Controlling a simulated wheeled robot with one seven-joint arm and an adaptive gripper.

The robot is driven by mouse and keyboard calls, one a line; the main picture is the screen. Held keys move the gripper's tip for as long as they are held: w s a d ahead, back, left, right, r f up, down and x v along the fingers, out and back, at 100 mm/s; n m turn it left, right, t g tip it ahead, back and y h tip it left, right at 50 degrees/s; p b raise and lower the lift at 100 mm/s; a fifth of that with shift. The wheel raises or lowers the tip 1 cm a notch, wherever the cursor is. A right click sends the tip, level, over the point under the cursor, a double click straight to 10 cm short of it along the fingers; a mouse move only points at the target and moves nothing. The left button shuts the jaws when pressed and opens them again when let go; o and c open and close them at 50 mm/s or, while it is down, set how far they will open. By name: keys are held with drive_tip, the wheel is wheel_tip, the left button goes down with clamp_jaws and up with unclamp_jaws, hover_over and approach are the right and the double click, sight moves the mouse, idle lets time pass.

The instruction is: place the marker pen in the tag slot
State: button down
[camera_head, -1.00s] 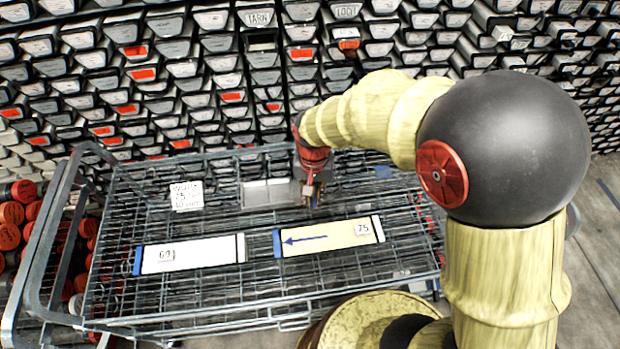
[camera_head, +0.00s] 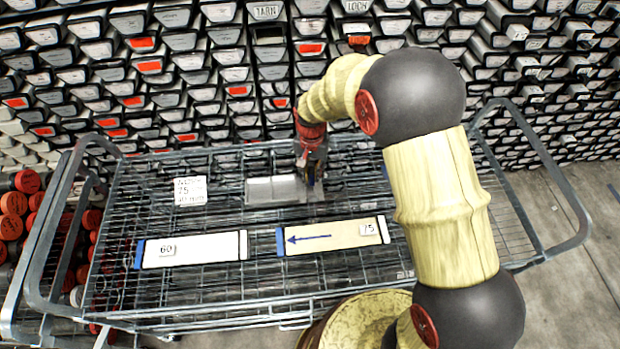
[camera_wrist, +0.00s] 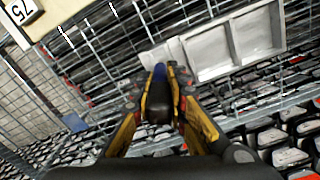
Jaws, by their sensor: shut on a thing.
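The marker pen (camera_wrist: 158,100), dark with a blue end, is between the fingers of my gripper (camera_wrist: 166,85) in the wrist view. My gripper is shut on it, and the blue end points away from the wrist. In the head view my gripper (camera_head: 312,182) is over the cart, at the right end of a pale grey tray (camera_head: 262,191). The tray also shows in the wrist view (camera_wrist: 206,73), with shallow compartments, beyond and right of the pen. I cannot tell which compartment is the tag slot. The pen appears apart from the tray.
The wire cart (camera_head: 215,222) carries a white board marked 60 (camera_head: 205,250), a tan board marked 75 with a blue arrow (camera_head: 345,233), and a written card (camera_head: 189,191). Racks of boxes (camera_head: 225,60) stand close behind. Red-capped cylinders (camera_head: 14,229) lie at left.

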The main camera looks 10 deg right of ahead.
sight(311, 165)
drive_tip(key=w+f, duration=0.2)
drive_tip(key=f, duration=0.1)
drive_tip(key=shift+w+a+f, duration=0.15)
drive_tip(key=shift+w, duration=0.25)
drive_tip(key=shift+f+b, duration=0.4)
drive_tip(key=shift+f, duration=0.95)
drive_tip(key=shift+f, duration=0.2)
drive_tip(key=c, duration=1.8)
unclamp_jaws()
drive_tip(key=shift+o, duration=0.2)
drive_tip(key=shift+r, duration=0.15)
wheel_tip(311, 165, up, 12)
drive_tip(key=p, duration=0.1)
drive_tip(key=shift+r+p, duration=0.15)
drive_tip(key=shift+p, duration=0.15)
